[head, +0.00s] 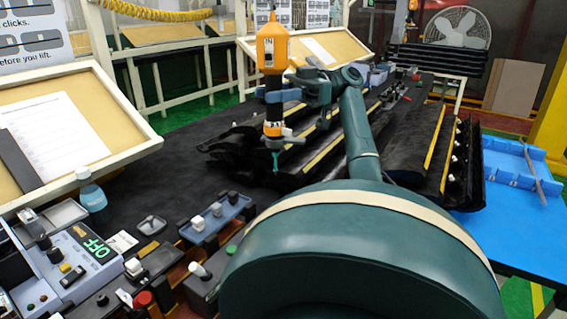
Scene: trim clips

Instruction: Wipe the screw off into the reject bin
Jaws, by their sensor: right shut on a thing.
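My right gripper (285,94) is shut on a yellow-orange powered screwdriver (272,48). A screw is too small to make out at the tip. I cannot tell for sure which container is the reject bin; a small grey dish (151,225) and a grey tray (63,215) stand at the left front. My left gripper is not in view.
Black ribbed trim parts (400,160) with yellow strips fill the bench's right side. A control box (75,262) reading OFF, a bottle (91,197) and a grey-blue clip tray (216,217) stand at the left front. My right arm hides the front right. The mat's middle left is clear.

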